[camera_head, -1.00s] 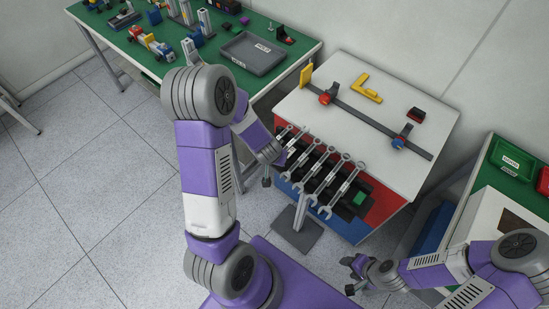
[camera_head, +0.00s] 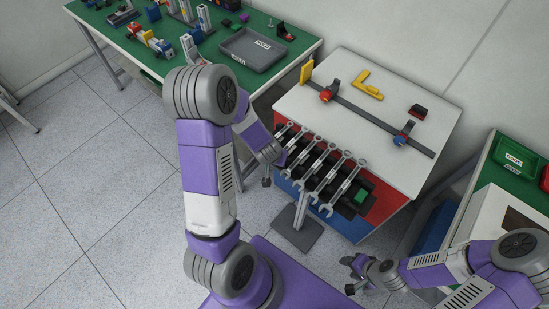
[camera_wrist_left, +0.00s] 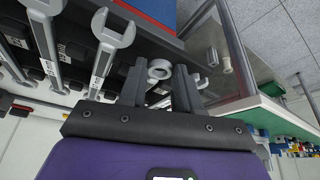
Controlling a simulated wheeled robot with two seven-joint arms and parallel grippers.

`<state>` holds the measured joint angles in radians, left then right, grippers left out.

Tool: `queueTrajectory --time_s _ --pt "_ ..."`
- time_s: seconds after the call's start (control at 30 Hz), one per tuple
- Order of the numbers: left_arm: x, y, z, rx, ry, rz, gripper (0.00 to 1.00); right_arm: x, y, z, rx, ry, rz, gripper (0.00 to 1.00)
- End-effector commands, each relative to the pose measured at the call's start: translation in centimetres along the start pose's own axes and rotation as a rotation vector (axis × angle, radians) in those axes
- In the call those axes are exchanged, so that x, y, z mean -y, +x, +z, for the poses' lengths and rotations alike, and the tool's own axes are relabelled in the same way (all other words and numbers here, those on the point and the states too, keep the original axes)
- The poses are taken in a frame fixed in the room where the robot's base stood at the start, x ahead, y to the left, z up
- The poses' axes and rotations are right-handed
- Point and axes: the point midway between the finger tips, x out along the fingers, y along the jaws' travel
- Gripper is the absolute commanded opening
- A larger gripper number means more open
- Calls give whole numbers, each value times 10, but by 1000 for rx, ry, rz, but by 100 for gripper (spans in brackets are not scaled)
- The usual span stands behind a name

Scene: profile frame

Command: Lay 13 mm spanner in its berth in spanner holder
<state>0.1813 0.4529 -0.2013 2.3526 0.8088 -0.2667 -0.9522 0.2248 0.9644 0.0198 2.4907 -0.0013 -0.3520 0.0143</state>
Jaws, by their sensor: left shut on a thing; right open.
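My left gripper (camera_head: 267,176) is at the left end of the spanner holder (camera_head: 358,197), partly hidden by its own wrist in the head view. In the left wrist view its two fingers (camera_wrist_left: 160,88) are shut on a steel spanner (camera_wrist_left: 159,69), whose ring end shows between them; its size mark cannot be read. I cannot tell whether this spanner touches the holder. Several other spanners (camera_head: 340,184) lie side by side in the black holder. My right gripper (camera_head: 348,275) is open and empty, low in front of the cabinet.
The holder is on the front of a cabinet with a white top (camera_head: 375,110), which carries a rail with clamps and a yellow angle piece (camera_head: 367,85). A green bench (camera_head: 205,75) with a grey tray (camera_head: 253,49) is at the back left. Another green-topped bench (camera_head: 500,180) stands at the right.

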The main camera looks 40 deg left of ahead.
Motion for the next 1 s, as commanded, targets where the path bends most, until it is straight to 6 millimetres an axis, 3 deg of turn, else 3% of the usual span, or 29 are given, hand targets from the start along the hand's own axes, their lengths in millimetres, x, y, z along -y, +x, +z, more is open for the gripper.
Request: queueTrajectory --time_s 0.43,0.47,0.63,0.87,1.0 --pt "0 4 1 -1 0 0 0 -1 3 0 0 0 0 50" --pt "0 4 1 -1 0 0 34 -1 3 0 0 0 0 50" --pt "0 4 1 -1 0 0 60 -1 3 0 0 0 0 50" --pt "0 3 2 0 0 0 62 -1 3 0 0 0 0 50" --pt "0 -6 0 -1 1 0 62 1 -3 0 0 0 0 50"
